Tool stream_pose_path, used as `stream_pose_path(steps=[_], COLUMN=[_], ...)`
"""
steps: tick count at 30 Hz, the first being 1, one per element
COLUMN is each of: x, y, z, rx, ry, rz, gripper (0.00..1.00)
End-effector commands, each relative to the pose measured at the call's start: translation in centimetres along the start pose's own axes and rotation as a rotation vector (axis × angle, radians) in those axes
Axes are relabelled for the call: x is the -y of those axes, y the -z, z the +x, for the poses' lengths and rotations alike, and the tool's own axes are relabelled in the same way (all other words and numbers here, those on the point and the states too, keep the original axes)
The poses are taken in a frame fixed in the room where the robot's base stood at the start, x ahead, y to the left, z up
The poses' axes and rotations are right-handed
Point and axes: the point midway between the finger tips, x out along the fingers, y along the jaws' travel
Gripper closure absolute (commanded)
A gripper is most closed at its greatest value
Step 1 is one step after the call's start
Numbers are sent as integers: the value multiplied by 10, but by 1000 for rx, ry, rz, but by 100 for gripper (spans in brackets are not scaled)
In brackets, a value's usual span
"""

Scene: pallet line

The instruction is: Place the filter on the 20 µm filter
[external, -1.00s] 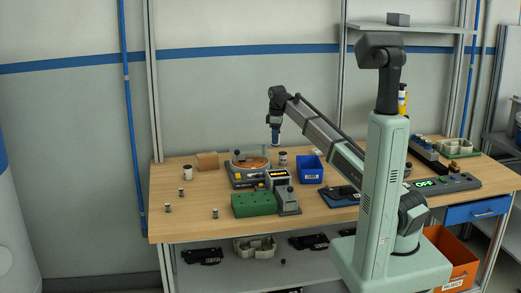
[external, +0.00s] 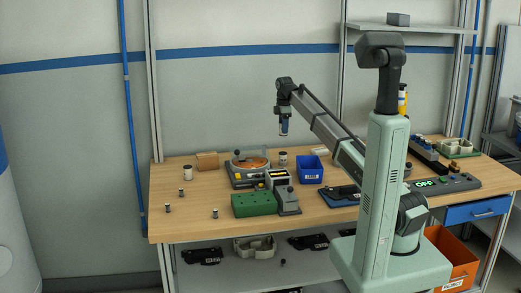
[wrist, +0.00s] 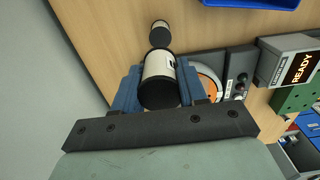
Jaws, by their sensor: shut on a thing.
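My gripper (external: 284,128) is raised above the back of the bench. In the wrist view its blue fingers (wrist: 158,88) are shut on a small white cylinder with a black end (wrist: 159,66), which I take for the filter. A mark on its side is partly hidden. A similar dark-capped white jar (external: 283,158) stands on the bench below; it also shows beyond the held one in the wrist view (wrist: 160,33). Another white jar (external: 187,173) stands at the left. I cannot read a 20 µm label on any of them.
A round device with an orange disc (external: 250,162) stands left of the blue bin (external: 309,169). A green block (external: 254,204) and a device reading READY (wrist: 300,68) are nearby. Several small cylinders (external: 180,193) stand on the otherwise clear left side.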

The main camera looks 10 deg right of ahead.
Motion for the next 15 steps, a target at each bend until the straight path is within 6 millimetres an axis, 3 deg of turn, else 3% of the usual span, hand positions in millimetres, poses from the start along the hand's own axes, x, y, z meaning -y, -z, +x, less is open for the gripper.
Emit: stream_pose_path(steps=[9,15], x=[1,1], y=[0,0], z=[49,62], rx=[0,0], ry=[2,0], rz=[1,2], gripper=[87,87])
